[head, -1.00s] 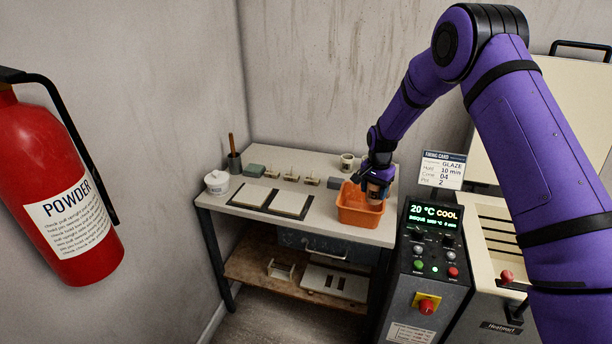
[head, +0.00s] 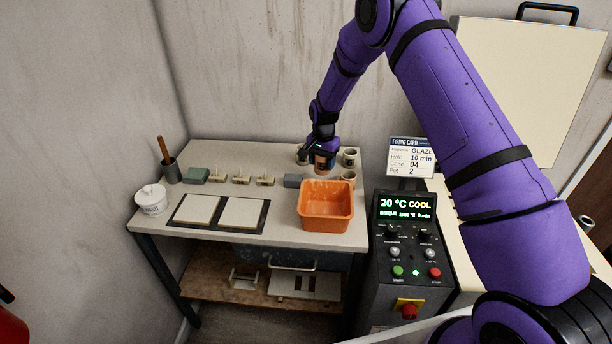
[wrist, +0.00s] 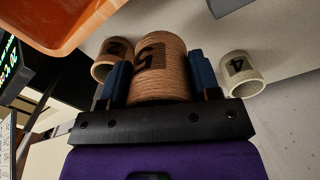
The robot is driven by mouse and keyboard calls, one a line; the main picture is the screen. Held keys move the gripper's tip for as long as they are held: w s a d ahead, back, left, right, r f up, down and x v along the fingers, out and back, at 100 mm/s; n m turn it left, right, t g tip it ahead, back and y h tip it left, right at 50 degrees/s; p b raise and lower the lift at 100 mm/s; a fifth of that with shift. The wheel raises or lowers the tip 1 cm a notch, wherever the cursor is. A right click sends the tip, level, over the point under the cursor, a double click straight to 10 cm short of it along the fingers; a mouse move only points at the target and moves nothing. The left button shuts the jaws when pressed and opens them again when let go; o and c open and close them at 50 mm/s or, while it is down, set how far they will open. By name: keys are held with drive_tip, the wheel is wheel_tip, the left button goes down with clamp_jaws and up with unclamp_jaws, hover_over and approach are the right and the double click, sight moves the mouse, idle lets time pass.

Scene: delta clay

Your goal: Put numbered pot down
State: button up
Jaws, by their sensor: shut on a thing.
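My gripper (head: 322,146) is shut on a brown ribbed pot (head: 324,162), behind the orange bin at the bench's back right. In the wrist view the gripper (wrist: 160,82) has a finger on each side of this pot (wrist: 162,85), whose dark mark looks like a 5. Whether its base touches the bench is hidden. A brownish pot marked 2 (wrist: 112,58) is close by on the left of the wrist view. A pale pot marked 4 (wrist: 241,74) is on the right, apart from the fingers.
The orange bin (head: 325,222) stands on the bench (head: 285,160). A grey block (head: 292,181) and two pale tiles (head: 243,211) are to the left. The control box (head: 405,235) stands right of the bench.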

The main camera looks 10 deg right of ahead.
drive_tip(key=shift+f, duration=3.4)
drive_tip(key=shift+f, duration=0.15)
drive_tip(key=o, duration=1)
drive_tip(key=shift+c, duration=0.2)
